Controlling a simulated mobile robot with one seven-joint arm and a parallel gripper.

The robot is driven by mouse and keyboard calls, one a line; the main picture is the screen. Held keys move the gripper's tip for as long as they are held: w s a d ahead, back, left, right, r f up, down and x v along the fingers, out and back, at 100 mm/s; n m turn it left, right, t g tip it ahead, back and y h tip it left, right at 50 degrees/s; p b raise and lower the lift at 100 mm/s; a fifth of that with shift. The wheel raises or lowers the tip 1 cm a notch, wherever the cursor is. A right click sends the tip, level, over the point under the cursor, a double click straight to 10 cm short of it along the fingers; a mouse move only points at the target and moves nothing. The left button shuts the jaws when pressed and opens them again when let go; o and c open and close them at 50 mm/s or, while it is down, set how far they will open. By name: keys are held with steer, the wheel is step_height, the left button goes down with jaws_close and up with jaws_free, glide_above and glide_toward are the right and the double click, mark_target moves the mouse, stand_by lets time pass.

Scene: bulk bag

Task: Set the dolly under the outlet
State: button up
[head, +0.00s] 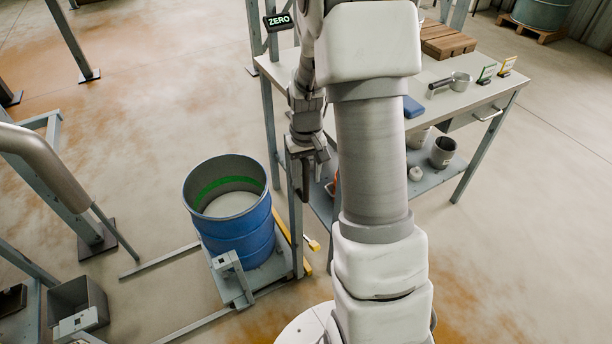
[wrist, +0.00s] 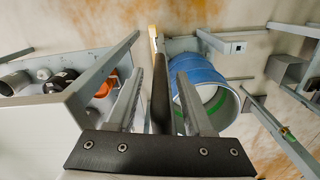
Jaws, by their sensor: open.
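A blue drum (head: 240,238), open at the top with a green band inside and pale contents, stands upright on the grey dolly (head: 274,268). The drum also shows in the wrist view (wrist: 193,75). The dolly's upright post (head: 296,220) rises at the drum's right. My gripper (head: 306,168) is open and points down near the top of this post. In the wrist view a dark upright bar (wrist: 160,95) lies between the fingers of my gripper (wrist: 160,80), with gaps visible at both sides. I cannot tell for certain which part is the outlet; a thick grey pipe (head: 42,155) slants in at the left.
A workbench (head: 470,92) with a scoop, wooden blocks and cards stands at the right, pots on its lower shelf. A sign reading ZERO (head: 278,21) is on a post. Floor rails (head: 160,260) run left from the dolly. A grey bin (head: 78,300) stands at lower left.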

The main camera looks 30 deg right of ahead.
steer(key=shift+c, duration=0.2)
jaws_close()
steer(key=shift+d+r, duration=0.1)
stand_by(1.1)
